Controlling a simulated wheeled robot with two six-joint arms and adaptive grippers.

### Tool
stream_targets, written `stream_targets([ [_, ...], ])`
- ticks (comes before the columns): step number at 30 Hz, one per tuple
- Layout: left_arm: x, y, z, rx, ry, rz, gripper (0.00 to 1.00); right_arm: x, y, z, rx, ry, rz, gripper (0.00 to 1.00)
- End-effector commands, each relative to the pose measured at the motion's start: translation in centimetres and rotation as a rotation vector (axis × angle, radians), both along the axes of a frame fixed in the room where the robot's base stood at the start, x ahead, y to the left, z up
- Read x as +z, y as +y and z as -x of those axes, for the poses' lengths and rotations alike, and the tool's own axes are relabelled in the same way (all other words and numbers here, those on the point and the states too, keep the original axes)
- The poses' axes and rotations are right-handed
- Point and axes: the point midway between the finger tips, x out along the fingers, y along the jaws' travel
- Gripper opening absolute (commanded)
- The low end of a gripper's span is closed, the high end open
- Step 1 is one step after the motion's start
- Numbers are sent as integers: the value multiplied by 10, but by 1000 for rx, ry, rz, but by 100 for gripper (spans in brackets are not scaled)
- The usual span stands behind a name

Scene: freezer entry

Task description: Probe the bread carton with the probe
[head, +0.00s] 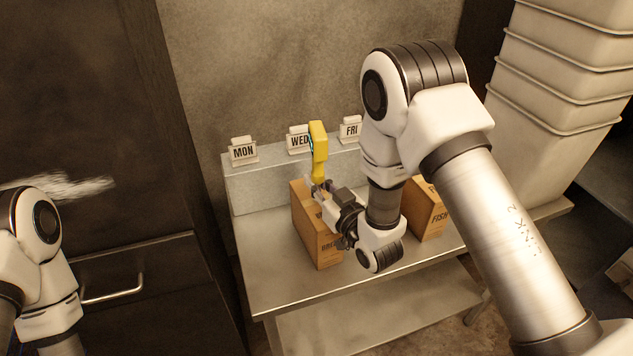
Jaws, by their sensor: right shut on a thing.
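The bread carton (314,241) is a brown cardboard box standing upright on the metal table, its label partly covered by my right gripper. My right gripper (322,193) is shut on the yellow probe (318,150), which stands upright over the top of the bread carton. The probe's lower end is hidden, so I cannot tell whether it touches or enters the carton. My left arm shows at the lower left edge, but its gripper is out of view.
A fish carton (427,212) stands to the right on the metal table (275,285). Behind are day tags MON (243,152), WED (299,140) and FRI (350,130) on a grey ledge (250,188). Stacked pale bins (560,100) rise at the right. The table's front left is bare.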

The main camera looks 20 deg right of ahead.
Motion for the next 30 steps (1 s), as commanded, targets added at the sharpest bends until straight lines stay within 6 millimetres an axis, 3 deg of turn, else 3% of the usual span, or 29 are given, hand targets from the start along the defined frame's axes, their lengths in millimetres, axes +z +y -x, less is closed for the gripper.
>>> stream_targets([
  [30,-8,0,0,0,0,0,100,-9,0,0,0,-1,0,0],
])
